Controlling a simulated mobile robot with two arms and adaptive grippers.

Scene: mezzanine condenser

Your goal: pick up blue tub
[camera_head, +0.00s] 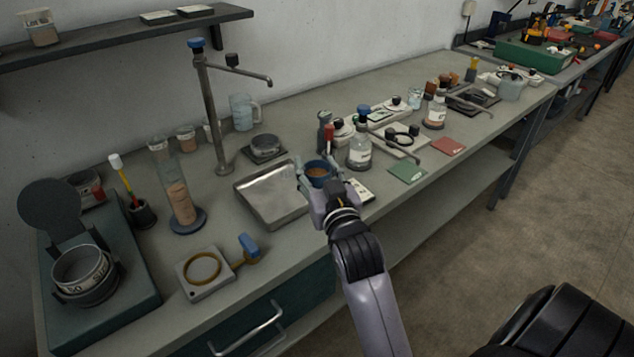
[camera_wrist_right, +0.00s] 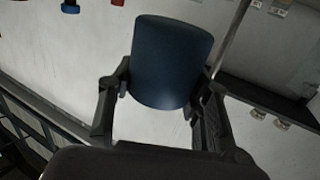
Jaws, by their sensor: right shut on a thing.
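The blue tub (camera_head: 319,169) is a small round cup with brownish content showing at its top in the head view. My right gripper (camera_head: 317,183) is shut on it, with a finger on either side, over the bench near the metal tray. In the right wrist view the tub (camera_wrist_right: 172,62) fills the middle, held between the two dark fingers of the right gripper (camera_wrist_right: 163,95). The wall is behind it there. I cannot tell from the head view how far it is above the bench. My left gripper is not in view.
A metal tray (camera_head: 258,204) lies left of the tub. A tall tap (camera_head: 212,110) and a cylinder (camera_head: 173,190) stand farther left. Bare bench (camera_head: 225,225) shows in front of the tray.

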